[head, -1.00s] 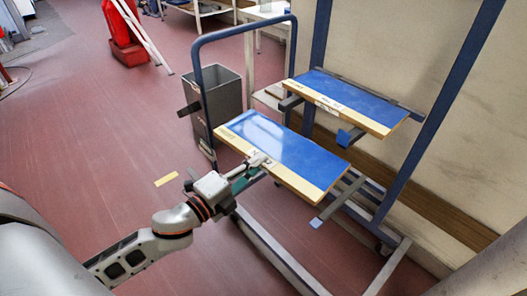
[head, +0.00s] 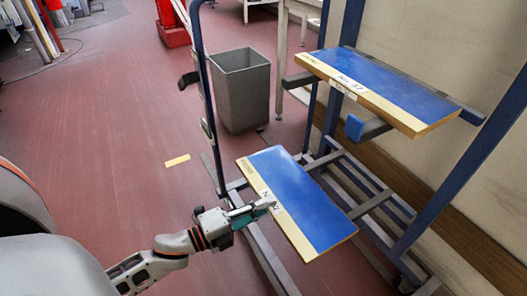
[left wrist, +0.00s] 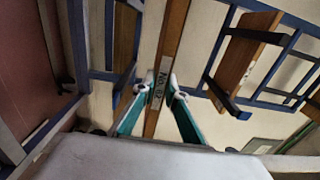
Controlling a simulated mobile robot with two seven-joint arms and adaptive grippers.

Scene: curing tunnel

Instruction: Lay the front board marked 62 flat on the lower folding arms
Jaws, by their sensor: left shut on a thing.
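The front board (head: 305,203), blue on top with a pale wooden edge strip, is at the level of the lower folding arms. One lower arm (head: 374,203) runs in under its right side and another (head: 322,160) shows behind its far end. Whether the board touches them is hidden beneath it. My left gripper (head: 266,204) is shut on the middle of its near long edge. In the left wrist view the fingers (left wrist: 160,86) stand either side of the label, which reads about No. 62. My right gripper is not in view.
A second blue board (head: 385,84) lies on the upper arms, one with a blue tip (head: 355,127), above and right. The rack's blue post (head: 205,110) stands left of the lower board. A grey bin (head: 240,92) stands behind.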

